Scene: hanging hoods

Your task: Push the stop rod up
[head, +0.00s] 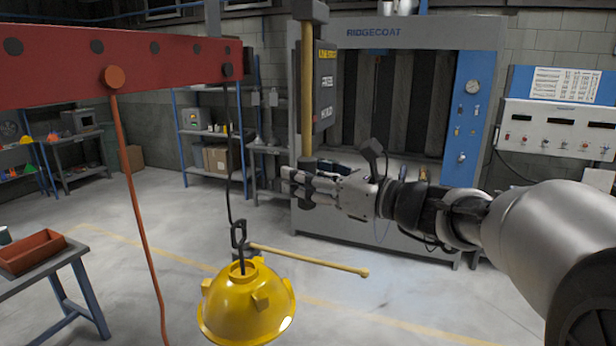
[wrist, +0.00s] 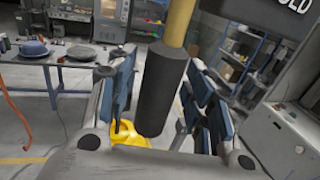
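In the wrist view my gripper (wrist: 158,85) is open, with a blue-padded finger on each side of the grip. A narrow gap shows on the left of the grip; contact on the right cannot be told. In the head view my fingers partly hide the grip's lower end.
A yellow hood (head: 246,308) hangs on a hook below a red beam (head: 120,65), with a yellow handle (head: 310,260) sticking out to the right. A grey booth (head: 400,100) stands behind my arm. A workbench (head: 60,260) is at left. Open floor lies between.

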